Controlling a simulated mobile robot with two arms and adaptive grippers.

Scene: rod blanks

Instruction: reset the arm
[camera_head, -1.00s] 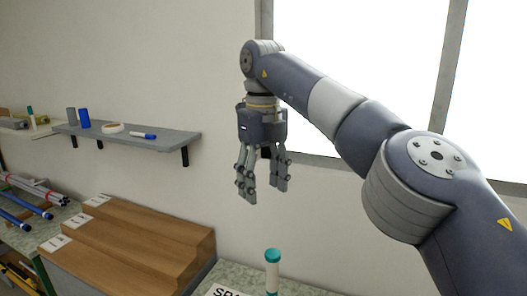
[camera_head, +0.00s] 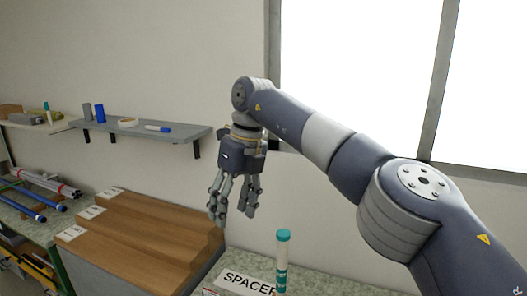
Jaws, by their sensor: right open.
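My right gripper (camera_head: 233,212) hangs in the air in the middle of the view, fingers pointing down. Its fingers are apart and nothing is between them. Its arm comes in from the right, in front of the window. Below and to the right of the fingers stands an upright white tube with a teal cap (camera_head: 283,262), apart from the gripper. My left gripper is out of view.
A stepped wooden block (camera_head: 150,236) with labels stands at lower left. A grey wall shelf (camera_head: 190,132) holds a blue cylinder (camera_head: 99,114), a tape roll and a marker. A SPACER sign (camera_head: 246,284) lies near the tube. Rods (camera_head: 22,202) lie at far left.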

